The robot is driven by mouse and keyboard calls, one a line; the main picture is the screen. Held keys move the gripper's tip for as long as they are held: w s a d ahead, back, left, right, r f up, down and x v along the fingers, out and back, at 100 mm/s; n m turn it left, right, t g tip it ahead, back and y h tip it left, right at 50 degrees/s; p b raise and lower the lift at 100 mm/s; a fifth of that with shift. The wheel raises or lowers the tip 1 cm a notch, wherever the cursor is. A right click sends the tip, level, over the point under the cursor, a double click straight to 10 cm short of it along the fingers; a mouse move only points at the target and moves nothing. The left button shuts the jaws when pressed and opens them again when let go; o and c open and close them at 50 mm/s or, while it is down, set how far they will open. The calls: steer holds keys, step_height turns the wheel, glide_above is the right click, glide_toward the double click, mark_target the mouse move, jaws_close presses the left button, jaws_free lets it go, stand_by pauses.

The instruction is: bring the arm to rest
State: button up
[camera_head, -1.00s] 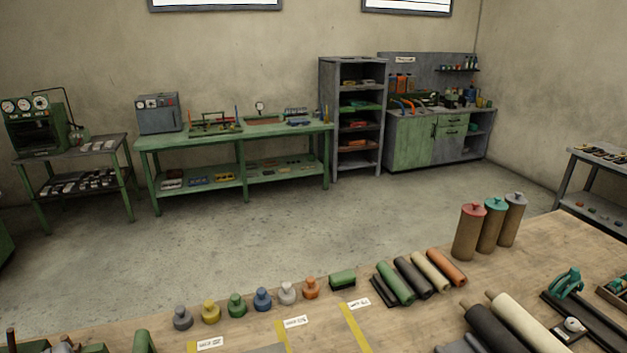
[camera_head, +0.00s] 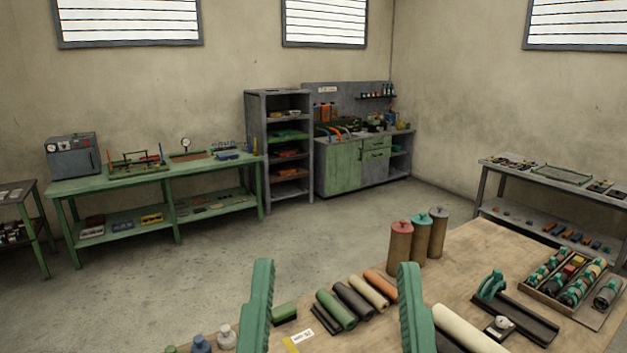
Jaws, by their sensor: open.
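My gripper (camera_head: 336,308) shows at the bottom middle of the head view, as two green fingers set wide apart. It is open and nothing is between the fingertips but the view of the bench behind. The rest of my arm is out of view. The wooden workbench (camera_head: 455,270) lies beyond and around the fingers. Behind them lie several short rolls, among them a green roll (camera_head: 336,310) and an orange roll (camera_head: 380,285).
Three upright capped tubes (camera_head: 400,243) stand at the bench's far edge. A black-railed tool with a teal handle (camera_head: 492,284) and a tray of small rolls (camera_head: 541,292) lie at the right. Knobbed weights (camera_head: 201,344) stand at lower left. Open floor separates the bench from the green table (camera_head: 120,181).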

step_height(320, 180, up, 16)
steer(key=w+a+p, duration=0.1)
steer(key=p, duration=1.1)
steer(key=shift+y, duration=0.4)
